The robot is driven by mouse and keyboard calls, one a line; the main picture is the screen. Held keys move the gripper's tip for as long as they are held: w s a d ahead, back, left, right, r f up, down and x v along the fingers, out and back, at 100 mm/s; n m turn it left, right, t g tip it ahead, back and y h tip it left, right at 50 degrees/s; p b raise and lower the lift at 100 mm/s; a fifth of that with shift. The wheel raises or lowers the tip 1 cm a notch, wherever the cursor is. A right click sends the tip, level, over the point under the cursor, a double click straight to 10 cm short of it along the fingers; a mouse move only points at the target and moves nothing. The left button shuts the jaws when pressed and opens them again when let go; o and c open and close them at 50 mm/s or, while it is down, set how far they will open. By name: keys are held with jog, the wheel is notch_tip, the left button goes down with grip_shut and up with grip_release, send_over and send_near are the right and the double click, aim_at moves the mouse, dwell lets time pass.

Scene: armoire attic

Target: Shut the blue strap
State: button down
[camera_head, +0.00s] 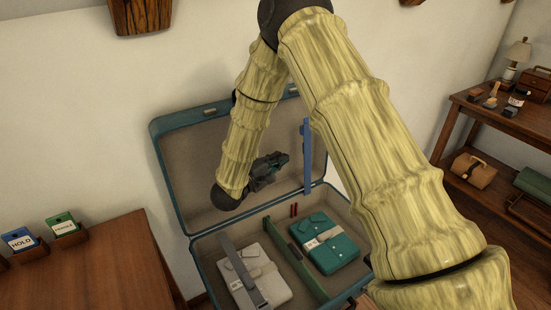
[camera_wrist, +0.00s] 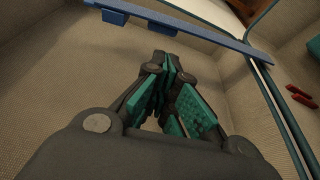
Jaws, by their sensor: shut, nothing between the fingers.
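The blue strap (camera_head: 307,157) stands upright in front of the open lid's inside, toward its right side. In the wrist view the blue strap (camera_wrist: 190,33) crosses the top of the picture, beyond my fingertips. My gripper (camera_head: 277,162) is shut and empty, in front of the lid lining and left of the strap, with a gap between them. My gripper (camera_wrist: 166,62) also shows its teal finger pads in the wrist view. The open suitcase (camera_head: 197,248) holds a teal bundle (camera_head: 335,252) in its right compartment. A grey strap (camera_head: 243,272) lies across a white bundle (camera_head: 262,283) on the left.
A green divider (camera_head: 302,266) separates the suitcase's two sides. Red pieces (camera_head: 294,210) stand near the hinge side. A wooden table (camera_head: 100,262) with labelled boxes (camera_head: 65,224) is at left; a shelf table (camera_head: 500,118) is at right. My arm hides part of the lid.

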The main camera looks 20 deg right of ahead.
aim_at(306, 161)
jog(key=x, duration=0.7)
jog(key=shift+d, duration=0.2)
jog(key=shift+f, duration=0.1)
